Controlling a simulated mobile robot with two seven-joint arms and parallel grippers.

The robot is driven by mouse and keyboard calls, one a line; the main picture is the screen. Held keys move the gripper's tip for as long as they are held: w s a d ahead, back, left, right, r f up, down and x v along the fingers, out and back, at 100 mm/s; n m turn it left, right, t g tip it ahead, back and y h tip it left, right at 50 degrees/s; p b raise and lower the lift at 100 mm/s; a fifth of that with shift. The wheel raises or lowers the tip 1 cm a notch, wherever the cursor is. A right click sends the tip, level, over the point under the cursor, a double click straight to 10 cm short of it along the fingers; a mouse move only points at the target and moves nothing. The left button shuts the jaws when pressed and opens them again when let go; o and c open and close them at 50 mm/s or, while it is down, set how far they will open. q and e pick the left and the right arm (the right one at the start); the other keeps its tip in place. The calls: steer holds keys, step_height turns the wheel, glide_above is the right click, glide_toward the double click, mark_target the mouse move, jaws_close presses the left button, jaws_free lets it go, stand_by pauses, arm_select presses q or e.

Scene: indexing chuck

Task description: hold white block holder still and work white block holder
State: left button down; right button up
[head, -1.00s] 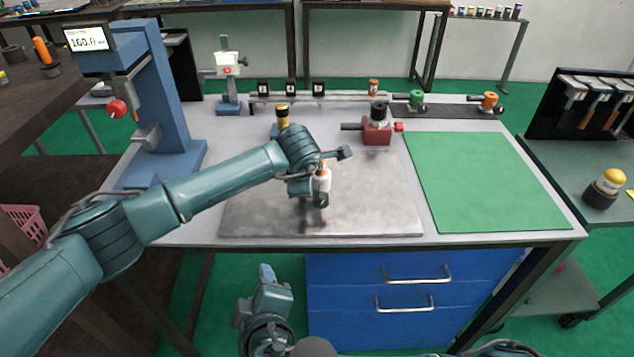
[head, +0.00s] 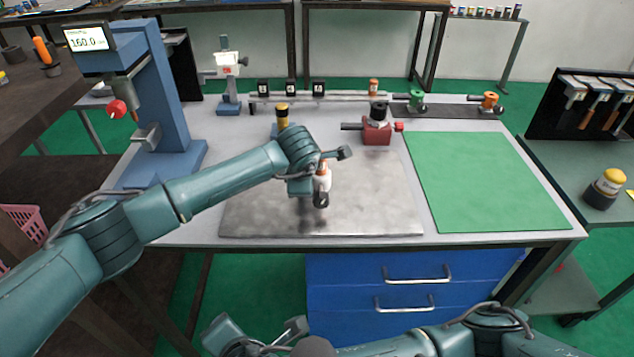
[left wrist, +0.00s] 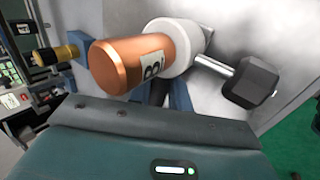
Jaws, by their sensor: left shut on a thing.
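The white block holder (head: 323,182) stands over the metal plate, with an orange top and a black knob (head: 321,200) on its near side. My left gripper (head: 308,186) is shut on it and hides part of its body. In the left wrist view, the white holder (left wrist: 186,50) has an orange cylinder (left wrist: 132,66) with a dark-lettered label in it. A metal rod runs from the holder to the black knob (left wrist: 250,82). My right gripper (head: 258,332) is low at the bottom edge in front of the drawers, fingers apart and empty, away from the holder.
The metal plate (head: 250,215) lies under the holder, with a green mat (head: 480,180) to its right. A blue holder with a yellow-black block (head: 282,118) and a red holder (head: 376,130) stand behind. A blue measuring stand (head: 175,100) is at left. Blue drawers (head: 400,320) hang below.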

arm_select(q)
steer(key=c, duration=1.2)
jaws_free()
steer(key=v, duration=1.2)
